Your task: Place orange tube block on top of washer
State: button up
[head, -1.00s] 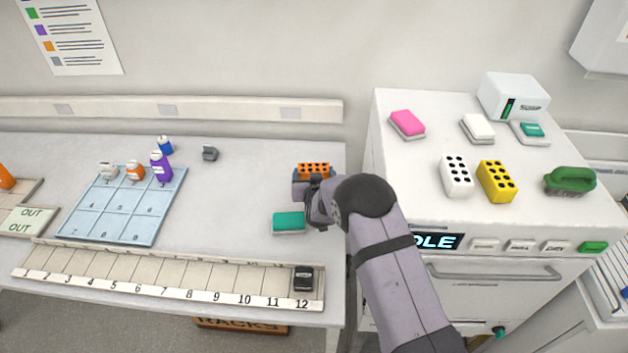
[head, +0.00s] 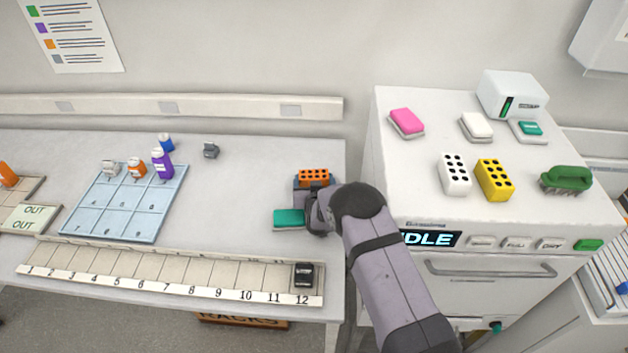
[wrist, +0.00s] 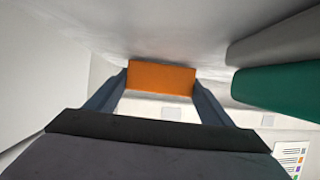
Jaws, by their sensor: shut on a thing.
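The orange tube block (head: 314,175), with dark holes in its top, is at the right end of the left bench. My gripper (head: 313,187) is shut on it. The wrist view shows the block (wrist: 161,78) between both fingers (wrist: 160,92). I cannot tell whether the block touches the bench. The washer (head: 420,150) is the white machine to the right, with a lit IDLE display. On its top stand a white tube block (head: 455,174) and a yellow tube block (head: 494,179).
A green-and-white sponge (head: 289,219) lies close to my gripper; its green side shows in the wrist view (wrist: 285,88).

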jog(key=shift+f, duration=0.2)
jog(key=o, duration=1.1)
jog(key=shift+r+p, duration=0.1)
jog(key=shift+p, duration=0.25)
jog(key=shift+s+b, duration=0.3)
jog(key=shift+b, duration=0.1)
jog(key=b+v, duration=0.1)
jog(key=v, duration=0.1)
jog(key=b+v, duration=0.1)
jog(key=v, duration=0.1)
jog(key=shift+d+b, duration=0.25)
jog(key=shift+b, duration=0.1)
jog(key=shift+b+v, duration=0.45)
jog(key=shift+v, duration=0.85)
jog(key=shift+o, duration=0.9)
